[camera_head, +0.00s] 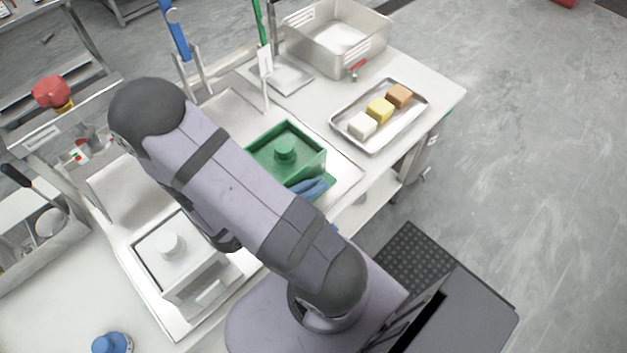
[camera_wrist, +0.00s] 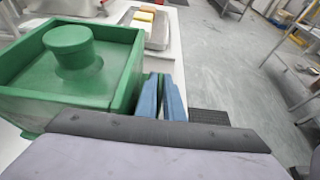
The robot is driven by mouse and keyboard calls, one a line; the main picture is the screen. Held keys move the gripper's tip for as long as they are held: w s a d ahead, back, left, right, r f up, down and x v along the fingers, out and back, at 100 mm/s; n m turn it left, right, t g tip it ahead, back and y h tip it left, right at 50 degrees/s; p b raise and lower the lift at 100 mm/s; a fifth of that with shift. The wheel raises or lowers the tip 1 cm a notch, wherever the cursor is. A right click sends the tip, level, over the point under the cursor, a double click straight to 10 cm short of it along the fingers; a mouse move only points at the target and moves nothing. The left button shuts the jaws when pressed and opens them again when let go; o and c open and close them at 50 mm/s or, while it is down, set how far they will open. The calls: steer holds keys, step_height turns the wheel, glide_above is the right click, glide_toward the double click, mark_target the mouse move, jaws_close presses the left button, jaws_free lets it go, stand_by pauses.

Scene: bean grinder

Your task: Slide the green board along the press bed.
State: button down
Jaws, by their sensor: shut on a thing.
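A green press box (camera_head: 308,165) with a round knob on its recessed top stands on the press bed (camera_head: 347,172), right of my arm. In the wrist view the green box (camera_wrist: 110,75) fills the left side. The green board (camera_wrist: 24,130) shows as a thin ledge low along the box. My gripper (camera_head: 321,184) has blue fingers low against the box's near right side. In the wrist view my gripper (camera_wrist: 160,78) is nearly closed, with a narrow strip of green between the fingers. The exact grip is mostly hidden by the fingers.
A white press box (camera_head: 170,250) stands on the bed at lower left, partly behind my arm. A metal tray (camera_head: 366,143) with white, yellow and brown blocks lies at right. A steel basin (camera_head: 340,62) stands at the back. Blue and green upright handles rise behind the bed.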

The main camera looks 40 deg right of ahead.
steer(key=c, duration=1.8)
jaws_free()
steer(key=shift+a+r, duration=0.25)
steer(key=shift+a, duration=0.25)
steer(key=shift+v, duration=3.1)
